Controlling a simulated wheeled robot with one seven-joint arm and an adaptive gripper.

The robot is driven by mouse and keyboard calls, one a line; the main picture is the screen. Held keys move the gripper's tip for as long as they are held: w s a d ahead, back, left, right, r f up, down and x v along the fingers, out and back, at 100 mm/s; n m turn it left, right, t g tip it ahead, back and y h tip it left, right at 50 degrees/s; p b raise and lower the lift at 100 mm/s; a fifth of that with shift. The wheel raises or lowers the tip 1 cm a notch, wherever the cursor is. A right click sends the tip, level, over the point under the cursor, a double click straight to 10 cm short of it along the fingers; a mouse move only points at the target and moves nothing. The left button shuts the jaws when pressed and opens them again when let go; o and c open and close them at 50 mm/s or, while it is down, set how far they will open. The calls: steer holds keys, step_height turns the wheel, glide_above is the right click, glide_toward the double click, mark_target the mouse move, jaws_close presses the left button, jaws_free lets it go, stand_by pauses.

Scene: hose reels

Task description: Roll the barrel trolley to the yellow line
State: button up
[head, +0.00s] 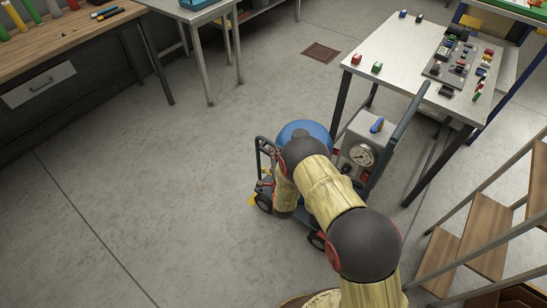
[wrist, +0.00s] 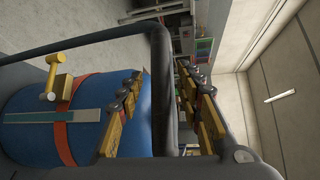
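The barrel trolley (head: 262,148) stands on the concrete floor in the middle of the head view. It carries a blue barrel (head: 303,128), partly hidden by my arm. In the wrist view the barrel (wrist: 28,110) has an orange strap and a yellow tap (wrist: 55,75). A dark bent bar (wrist: 161,55) of the trolley passes between the fingers of my gripper (wrist: 163,82). The fingers are apart, with a visible gap between the bar and the right finger. My gripper is hidden behind my arm in the head view. I see no yellow line on the floor.
A grey box with a gauge (head: 359,152) stands right of the barrel, close to a metal table (head: 398,58) with small parts. Wooden steps (head: 478,246) stand at the lower right. A workbench (head: 62,42) is at upper left. The floor to the left is clear.

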steer(key=v, duration=1.2)
stand_by(0.3)
